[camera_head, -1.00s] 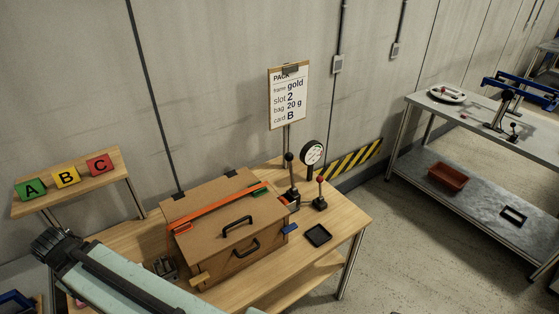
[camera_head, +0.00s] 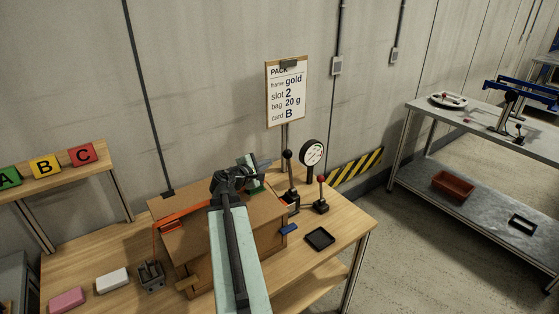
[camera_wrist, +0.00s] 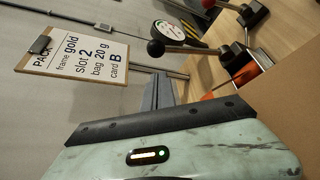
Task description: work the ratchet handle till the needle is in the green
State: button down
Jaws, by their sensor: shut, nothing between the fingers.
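The black-knobbed handle (camera_head: 287,170) stands upright on its base on the table, just left of the round white gauge (camera_head: 312,153). In the wrist view the handle's black ball (camera_wrist: 156,48) and rod lie in front of the gauge (camera_wrist: 168,31). The needle is too small to read against the coloured marks. A second lever with a red knob (camera_head: 321,180) stands to the right. My gripper (camera_head: 264,164) is left of the black knob, above the box, apart from the handle. Its grey fingers (camera_wrist: 158,90) are shut and empty.
A brown box (camera_head: 262,232) with an orange strip is under my arm. A clipboard sign (camera_head: 287,93) stands behind the handle. A black tray (camera_head: 320,238) lies front right. A shelf with A, B, C blocks (camera_head: 46,166) is at left.

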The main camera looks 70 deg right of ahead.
jog(key=b, duration=0.3)
send_over(290, 173)
jog(key=w, duration=0.5)
jog(key=shift+s+d+f, duration=0.15)
jog(key=shift+f, duration=1.2)
